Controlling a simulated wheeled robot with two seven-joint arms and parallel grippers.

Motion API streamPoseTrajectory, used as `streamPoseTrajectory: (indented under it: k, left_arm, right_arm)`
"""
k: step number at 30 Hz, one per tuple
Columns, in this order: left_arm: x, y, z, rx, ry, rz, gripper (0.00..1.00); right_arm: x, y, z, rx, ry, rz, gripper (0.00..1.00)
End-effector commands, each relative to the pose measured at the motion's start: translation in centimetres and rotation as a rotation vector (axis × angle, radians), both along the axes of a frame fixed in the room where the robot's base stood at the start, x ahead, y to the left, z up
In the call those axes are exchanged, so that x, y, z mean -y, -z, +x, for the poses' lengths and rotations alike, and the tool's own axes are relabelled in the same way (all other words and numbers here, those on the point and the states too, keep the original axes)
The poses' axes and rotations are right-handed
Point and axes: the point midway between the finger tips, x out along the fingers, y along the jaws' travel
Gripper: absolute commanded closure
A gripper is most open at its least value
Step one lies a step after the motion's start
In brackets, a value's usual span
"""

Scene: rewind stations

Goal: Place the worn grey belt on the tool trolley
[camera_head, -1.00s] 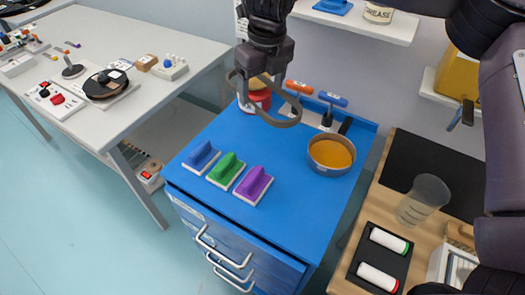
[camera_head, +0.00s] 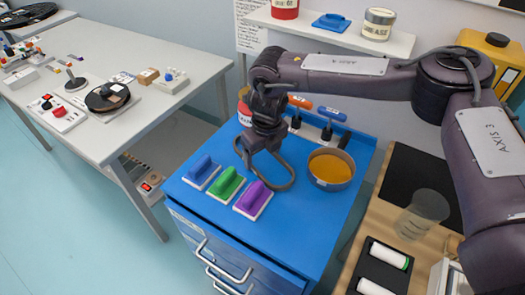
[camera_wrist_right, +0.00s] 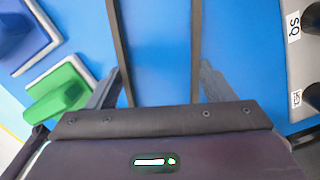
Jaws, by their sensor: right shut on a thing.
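The worn grey belt (camera_head: 288,163) is a dark loop hanging from my right gripper (camera_head: 262,143) over the blue top of the tool trolley (camera_head: 306,218). The gripper points down and is shut on the belt. In the right wrist view, two strands of the belt (camera_wrist_right: 196,45) run between the fingers, with the blue trolley top (camera_wrist_right: 158,50) behind them. The low end of the loop is close to the top, near the purple block; I cannot tell whether it touches. My left gripper is not in view.
Blue, green and purple handled blocks (camera_head: 253,200) stand along the trolley's front left. A round tin with amber contents (camera_head: 331,168) stands to the right. Orange- and blue-handled tools (camera_head: 330,115) and a red container (camera_head: 244,113) are at the back. The front right of the top is clear.

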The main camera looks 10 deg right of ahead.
Motion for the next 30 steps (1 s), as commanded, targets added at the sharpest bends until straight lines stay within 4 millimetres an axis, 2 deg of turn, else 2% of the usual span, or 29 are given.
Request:
streamPoseTrajectory:
  k: [10, 11, 15, 23, 27, 30]
  left_arm:
    - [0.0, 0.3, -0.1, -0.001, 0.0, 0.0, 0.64]
    - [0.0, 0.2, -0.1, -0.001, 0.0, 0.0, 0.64]
    - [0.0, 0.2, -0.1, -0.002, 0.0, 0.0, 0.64]
    - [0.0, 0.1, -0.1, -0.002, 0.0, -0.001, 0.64]
    - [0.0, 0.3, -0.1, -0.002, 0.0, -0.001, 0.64]
    - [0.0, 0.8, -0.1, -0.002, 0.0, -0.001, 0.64]
  right_arm:
    - [0.0, 0.4, 0.0, 0.001, 0.0, 0.001, 0.48]
    - [0.0, 0.3, 0.0, 0.001, 0.0, 0.0, 0.21]
    - [0.0, 0.2, 0.0, 0.001, 0.0, 0.0, 0.03]
    - [0.0, 0.2, 0.0, 0.001, 0.0, 0.0, 0.03]
    - [0.0, -0.6, 0.0, 0.003, 0.0, 0.002, 0.03]
    - [0.0, -2.1, -0.1, 0.006, -0.001, 0.002, 0.03]
